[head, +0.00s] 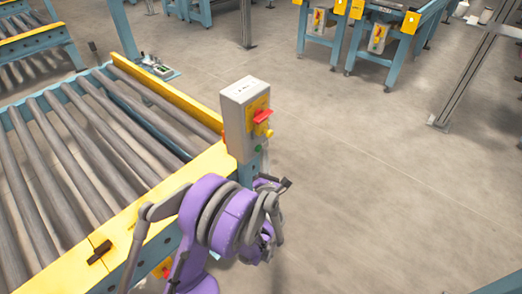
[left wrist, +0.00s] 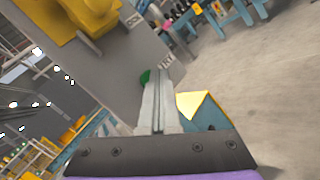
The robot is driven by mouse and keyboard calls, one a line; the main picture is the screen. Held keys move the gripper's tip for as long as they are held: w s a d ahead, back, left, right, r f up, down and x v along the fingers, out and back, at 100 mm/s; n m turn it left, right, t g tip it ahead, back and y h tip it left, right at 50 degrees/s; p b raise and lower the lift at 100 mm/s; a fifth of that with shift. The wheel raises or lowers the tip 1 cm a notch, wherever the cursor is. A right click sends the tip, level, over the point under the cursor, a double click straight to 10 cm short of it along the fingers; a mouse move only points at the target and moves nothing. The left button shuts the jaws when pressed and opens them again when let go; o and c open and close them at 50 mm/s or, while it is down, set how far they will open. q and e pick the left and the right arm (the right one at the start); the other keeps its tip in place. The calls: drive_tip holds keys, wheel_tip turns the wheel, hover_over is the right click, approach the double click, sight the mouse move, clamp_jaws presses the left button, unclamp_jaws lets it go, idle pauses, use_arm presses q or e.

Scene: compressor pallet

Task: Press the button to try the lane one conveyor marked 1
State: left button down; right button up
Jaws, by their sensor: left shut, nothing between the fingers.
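The grey control box (head: 240,115) stands at the corner of the roller conveyor (head: 110,140). A small label on the box is too small to read. My left gripper (head: 282,184) is below the box, partly hidden by its purple arm. In the left wrist view its shut, empty fingers (left wrist: 157,85) point at the box face (left wrist: 110,65). The green button (left wrist: 145,77) shows beside the fingertips, partly hidden; I cannot tell whether they touch. My right gripper is out of view.
The conveyor's yellow rail (head: 185,175) runs close beside my left arm. Other blue-framed stations (head: 350,40) stand at the back, and a grey post (head: 465,80) at the right. The floor (head: 370,180) right of the box is clear.

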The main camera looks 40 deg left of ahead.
use_arm(q)
drive_tip(key=shift+d, duration=0.1)
drive_tip(key=shift+s+d, duration=0.1)
drive_tip(key=shift+d, duration=0.7)
drive_tip(key=shift+d, duration=0.1)
drive_tip(key=d+b, duration=0.1)
drive_tip(key=d, duration=0.3)
drive_tip(key=shift+s+d, duration=0.15)
drive_tip(key=shift+d, duration=0.25)
idle(0.6)
